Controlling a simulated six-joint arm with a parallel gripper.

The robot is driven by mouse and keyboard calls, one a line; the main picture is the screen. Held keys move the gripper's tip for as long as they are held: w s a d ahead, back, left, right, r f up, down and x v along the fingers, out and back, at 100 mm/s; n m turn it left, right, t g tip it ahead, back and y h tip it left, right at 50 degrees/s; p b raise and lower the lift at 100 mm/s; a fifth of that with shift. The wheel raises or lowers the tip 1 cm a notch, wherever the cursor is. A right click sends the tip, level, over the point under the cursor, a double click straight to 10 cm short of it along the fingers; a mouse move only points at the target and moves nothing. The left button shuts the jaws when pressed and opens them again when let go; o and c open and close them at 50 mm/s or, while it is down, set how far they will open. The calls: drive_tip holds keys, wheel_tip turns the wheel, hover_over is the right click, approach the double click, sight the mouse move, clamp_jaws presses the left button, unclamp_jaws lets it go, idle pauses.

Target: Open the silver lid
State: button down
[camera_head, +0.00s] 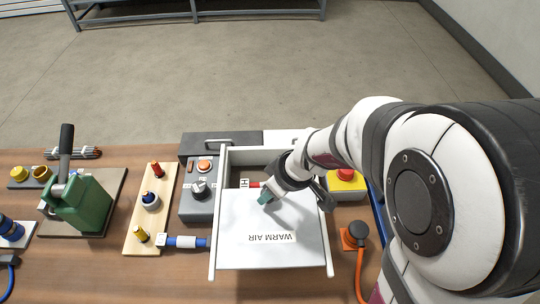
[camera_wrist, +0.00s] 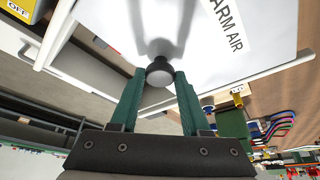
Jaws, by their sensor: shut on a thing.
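The silver lid (camera_head: 270,255) is a flat pale panel marked WARM AIR, set between two white side rails at the middle of the bench. It covers the near part of its frame; an opening shows beyond its far edge. The lid also fills the upper part of the wrist view (camera_wrist: 115,20). A dark round knob with a grey end (camera_wrist: 160,72) stands on the lid. My gripper (camera_head: 265,198) is at the lid's far edge, and its green fingers (camera_wrist: 158,85) are shut on the knob. My gripper hides the knob in the head view.
A yellow box with a red button (camera_head: 346,176) and an orange-cabled plug (camera_head: 357,233) are close right.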

drive_tip(key=shift+s, duration=0.75)
drive_tip(key=shift+c, duration=1.9)
unclamp_jaws()
drive_tip(key=shift+r, duration=0.1)
drive_tip(key=v, duration=1.5)
drive_tip(key=shift+r, duration=0.35)
drive_tip(key=shift+s+d, duration=0.1)
drive_tip(key=shift+s, duration=0.05)
drive_tip(key=s+f+m+g+h, duration=0.1)
drive_tip(key=s+f+m+g, duration=0.2)
drive_tip(key=s+m, duration=1.1)
wheel_tip(320, 180, down, 3)
drive_tip(key=shift+s+d+f+m, duration=0.15)
drive_tip(key=shift+s+d+m, duration=0.15)
drive_tip(key=shift+s+d, duration=0.05)
